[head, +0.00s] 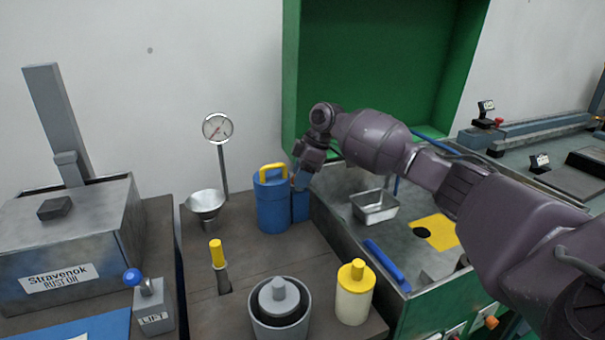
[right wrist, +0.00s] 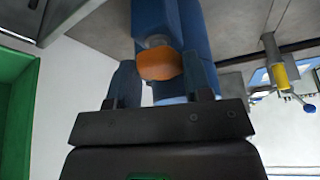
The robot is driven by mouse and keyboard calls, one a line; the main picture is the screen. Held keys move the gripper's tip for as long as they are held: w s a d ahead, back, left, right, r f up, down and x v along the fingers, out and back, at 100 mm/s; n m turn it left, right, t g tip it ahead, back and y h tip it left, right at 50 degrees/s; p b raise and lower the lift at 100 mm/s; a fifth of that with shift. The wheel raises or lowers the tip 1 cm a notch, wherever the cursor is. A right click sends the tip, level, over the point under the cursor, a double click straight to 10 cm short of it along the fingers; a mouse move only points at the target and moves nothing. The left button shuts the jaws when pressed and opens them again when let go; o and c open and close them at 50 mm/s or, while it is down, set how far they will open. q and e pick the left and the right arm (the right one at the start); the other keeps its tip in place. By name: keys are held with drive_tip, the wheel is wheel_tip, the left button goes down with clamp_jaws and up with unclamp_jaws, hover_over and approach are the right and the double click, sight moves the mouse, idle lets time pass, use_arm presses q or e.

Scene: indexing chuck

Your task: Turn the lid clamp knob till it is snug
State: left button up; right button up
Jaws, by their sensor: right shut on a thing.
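The lid clamp knob (right wrist: 160,64) is orange and shows in the right wrist view, set against a blue body. My right gripper (right wrist: 164,80) has one finger on each side of the knob and is shut on it. In the head view my right gripper (head: 299,178) reaches down to the right side of the blue canister (head: 272,208), which has a yellow handle (head: 273,169) on top. A narrower blue part (head: 300,205) stands beside the canister, under the gripper. The knob is mostly hidden in the head view. My left gripper is not in view.
A metal funnel (head: 205,202) and a dial gauge (head: 217,128) stand left of the canister. A yellow-handled lever (head: 217,254), a grey round pot (head: 279,305) and a cream yellow-topped jar (head: 354,293) are nearer. A metal tray (head: 375,207) lies right.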

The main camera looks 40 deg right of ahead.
drive_tip(key=o, duration=0.9)
drive_tip(key=shift+s+d+r, duration=0.1)
drive_tip(key=shift+d+r, duration=0.05)
drive_tip(key=shift+r, duration=0.35)
drive_tip(key=p+v, duration=0.1)
drive_tip(key=v, duration=0.8)
drive_tip(key=shift+s+d+r, duration=0.15)
drive_tip(key=shift+r, duration=0.15)
